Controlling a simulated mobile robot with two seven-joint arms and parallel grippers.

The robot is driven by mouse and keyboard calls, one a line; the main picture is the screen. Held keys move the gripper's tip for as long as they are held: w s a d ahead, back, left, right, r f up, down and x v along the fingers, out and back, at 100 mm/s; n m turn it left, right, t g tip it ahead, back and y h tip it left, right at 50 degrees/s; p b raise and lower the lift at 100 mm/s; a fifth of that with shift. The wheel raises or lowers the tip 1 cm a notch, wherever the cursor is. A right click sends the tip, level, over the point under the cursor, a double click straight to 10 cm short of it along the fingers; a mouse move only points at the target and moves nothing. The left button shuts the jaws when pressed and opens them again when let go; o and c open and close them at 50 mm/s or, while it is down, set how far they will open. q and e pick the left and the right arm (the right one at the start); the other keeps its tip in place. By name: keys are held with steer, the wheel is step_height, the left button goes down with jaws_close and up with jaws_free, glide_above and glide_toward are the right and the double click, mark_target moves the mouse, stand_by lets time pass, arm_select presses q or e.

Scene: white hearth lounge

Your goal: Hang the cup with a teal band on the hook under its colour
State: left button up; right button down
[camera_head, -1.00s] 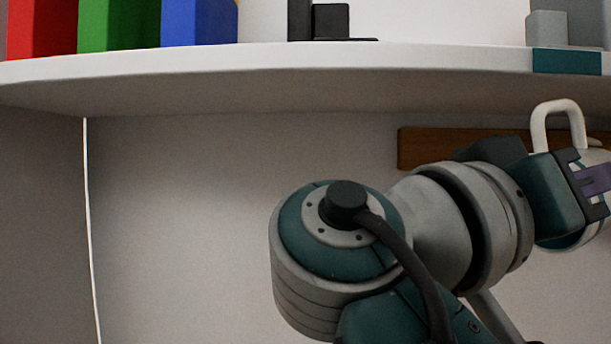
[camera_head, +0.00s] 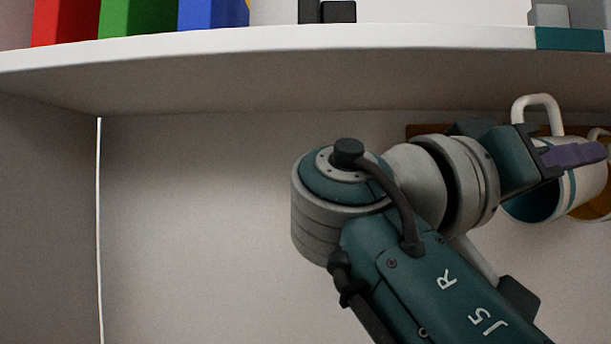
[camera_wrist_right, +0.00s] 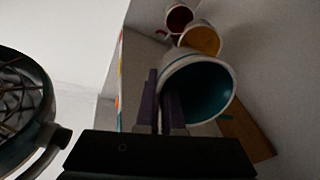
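The cup with a teal band (camera_head: 564,188) is white with a teal inside, tilted, its handle pointing up in front of the wooden rail (camera_head: 426,131). My right gripper (camera_head: 585,153) is at this cup. In the right wrist view its two purple fingers (camera_wrist_right: 161,108) are at the rim of the teal cup (camera_wrist_right: 205,92), one outside and one over the opening, seemingly shut on the wall. A teal label (camera_head: 570,39) is on the shelf edge above. The hook is hidden, so I cannot tell whether the handle touches it. My left gripper is not in view.
A cup with an orange inside (camera_head: 596,206) is just right of the teal cup. The right wrist view also shows a dark red cup (camera_wrist_right: 180,18) beyond it. The white shelf (camera_head: 300,50) overhangs, with coloured blocks on top. The wall at left is clear.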

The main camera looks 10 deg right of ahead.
steer(key=shift+w+d+f+b, duration=0.1)
steer(key=shift+w+d+b, duration=0.15)
steer(key=shift+w+b, duration=0.7)
steer(key=shift+w+d+f+b, duration=0.1)
steer(key=shift+w+d+b, duration=0.15)
steer(key=shift+w+b, duration=0.7)
steer(key=shift+w+d+f+b, duration=0.1)
steer(key=shift+w+d+b, duration=0.15)
steer(key=shift+w+b, duration=0.65)
steer(key=shift+w+d+f+b, duration=0.1)
steer(key=shift+w+f+b, duration=0.15)
steer(key=shift+w+b, duration=0.25)
steer(key=shift+w+d+f+b, duration=0.1)
steer(key=shift+w+f+b, duration=0.1)
steer(key=shift+w+b, duration=0.3)
steer(key=c, duration=1)
jaws_free()
steer(key=shift+a, duration=0.15)
